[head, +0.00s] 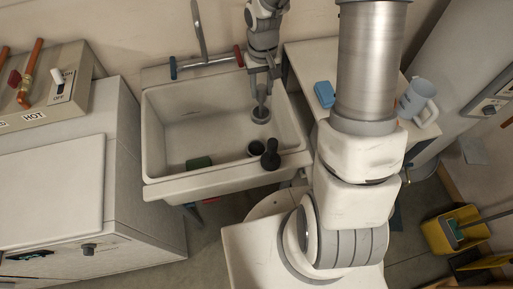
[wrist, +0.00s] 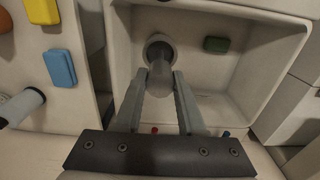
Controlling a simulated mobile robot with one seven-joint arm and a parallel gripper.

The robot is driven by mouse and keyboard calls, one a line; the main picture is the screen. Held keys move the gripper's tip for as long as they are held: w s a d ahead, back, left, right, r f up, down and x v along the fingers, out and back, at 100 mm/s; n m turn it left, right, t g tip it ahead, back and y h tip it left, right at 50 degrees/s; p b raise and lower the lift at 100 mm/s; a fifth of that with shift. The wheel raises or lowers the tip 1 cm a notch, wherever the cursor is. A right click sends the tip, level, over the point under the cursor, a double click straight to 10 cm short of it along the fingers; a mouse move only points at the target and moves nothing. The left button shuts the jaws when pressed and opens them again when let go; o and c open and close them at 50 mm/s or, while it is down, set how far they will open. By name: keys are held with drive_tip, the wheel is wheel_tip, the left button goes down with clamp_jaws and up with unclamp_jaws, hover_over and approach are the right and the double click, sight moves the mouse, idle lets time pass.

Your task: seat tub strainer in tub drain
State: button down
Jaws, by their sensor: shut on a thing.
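The tub strainer (head: 261,94) is a grey piece with a rounded, knob-like upper part. My gripper (head: 262,77) is shut on it and points down inside the white tub (head: 180,110), near its back right. In the wrist view the strainer (wrist: 160,78) sits between my two fingertips (wrist: 160,86).
A faucet (head: 200,35) with blue and red handles is at the back. A blue block (head: 325,94) and pitcher (head: 418,100) stand to the right.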

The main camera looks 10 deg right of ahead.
drive_tip(key=shift+f, duration=0.1)
drive_tip(key=w+f+n+b, duration=0.1)
drive_tip(key=f+n+b, duration=0.1)
drive_tip(key=f+b, duration=0.1)
drive_tip(key=f+n+b, duration=0.3)
drive_tip(key=f, duration=0.1)
drive_tip(key=w+f+n+b, duration=0.1)
drive_tip(key=f+n+b, duration=0.1)
drive_tip(key=f+b, duration=0.1)
drive_tip(key=shift+w+f, duration=0.2)
drive_tip(key=shift+w, duration=0.15)
drive_tip(key=w+f+n+b, duration=0.3)
drive_tip(key=f+n+b, duration=0.7)
drive_tip(key=f, duration=0.3)
drive_tip(key=shift+w+n, duration=0.25)
drive_tip(key=shift+n, duration=0.25)
drive_tip(key=shift+d+r, duration=0.1)
drive_tip(key=shift+d, duration=0.05)
wheel_tip(320, 180, down, 8)
drive_tip(key=b, duration=0.5)
drive_tip(key=shift+f+b, duration=0.7)
drive_tip(key=shift+f, duration=0.45)
drive_tip(key=shift+c, duration=2.2)
unclamp_jaws()
